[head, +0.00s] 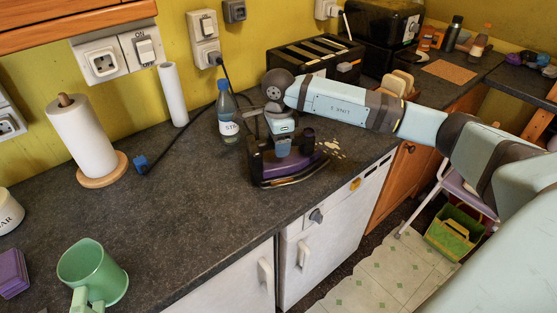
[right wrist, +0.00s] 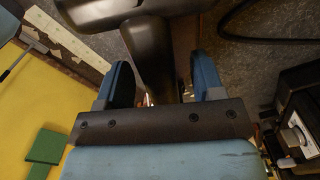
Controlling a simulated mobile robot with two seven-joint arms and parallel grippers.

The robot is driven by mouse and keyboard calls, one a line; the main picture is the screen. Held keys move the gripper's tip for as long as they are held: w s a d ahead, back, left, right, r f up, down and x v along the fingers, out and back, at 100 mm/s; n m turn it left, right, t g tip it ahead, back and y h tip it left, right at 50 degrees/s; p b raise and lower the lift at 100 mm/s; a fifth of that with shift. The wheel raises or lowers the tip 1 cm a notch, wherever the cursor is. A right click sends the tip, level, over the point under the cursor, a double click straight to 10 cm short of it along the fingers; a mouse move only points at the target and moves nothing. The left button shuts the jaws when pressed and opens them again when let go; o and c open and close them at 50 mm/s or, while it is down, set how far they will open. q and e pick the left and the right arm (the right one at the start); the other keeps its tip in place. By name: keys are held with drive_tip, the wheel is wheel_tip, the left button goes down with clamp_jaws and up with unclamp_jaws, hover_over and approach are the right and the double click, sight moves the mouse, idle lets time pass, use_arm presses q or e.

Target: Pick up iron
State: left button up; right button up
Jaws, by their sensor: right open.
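The dark purple iron (head: 292,168) stands on the dark worktop near its front edge, soleplate along the bottom. My right gripper (head: 283,142) is over the iron from above, at its handle. In the right wrist view, the dark handle (right wrist: 150,60) lies between the two blue fingers of my right gripper (right wrist: 163,82). The fingers are open, with a gap visible on at least the left side. The fingertips are partly hidden, so contact cannot be told. My left gripper is not in view.
A water bottle (head: 228,115) stands just behind left of the iron. A black toaster (head: 318,58) is behind my right arm. A paper towel roll (head: 82,140) and green mug (head: 92,270) stand at left. The worktop between mug and iron is clear.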

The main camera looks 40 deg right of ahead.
drive_tip(key=shift+f, duration=0.8)
drive_tip(key=shift+f+b, duration=0.25)
drive_tip(key=shift+b, duration=0.05)
clamp_jaws()
drive_tip(key=shift+w+r, duration=0.1)
